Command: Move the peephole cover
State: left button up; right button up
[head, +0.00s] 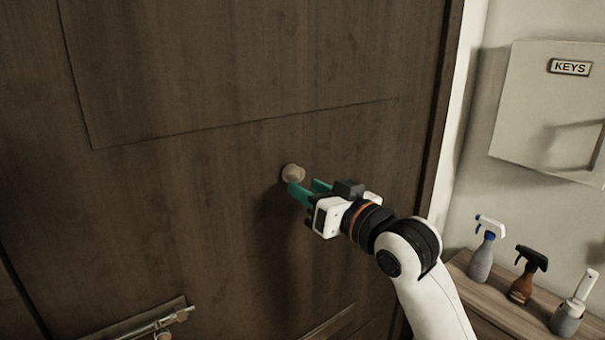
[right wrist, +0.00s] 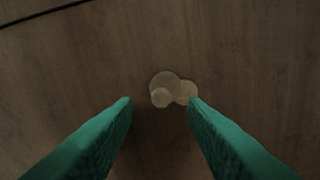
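The peephole cover (head: 293,173) is a small pale, rounded piece on the dark wooden door (head: 200,190). In the right wrist view the cover (right wrist: 165,90) shows as overlapping pale discs, one large, a small one in front and one at the right. My right gripper (head: 303,187) has green fingers and is just below and right of the cover in the head view. In the right wrist view its fingers (right wrist: 159,101) are apart with nothing held between them. The right fingertip overlaps or nearly meets the right disc; I cannot tell if they touch. My left gripper is not in view.
A door handle (head: 165,322) is at the lower left of the door. A white key box (head: 550,115) hangs on the right wall.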

aim_at(294, 176)
jog(key=shift+p+x, duration=0.35)
jog(key=shift+x, duration=0.7)
jog(key=shift+w+a, duration=0.2)
jog(key=shift+w, duration=0.2)
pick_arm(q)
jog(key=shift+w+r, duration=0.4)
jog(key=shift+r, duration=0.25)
pick_arm(e)
grip_shut()
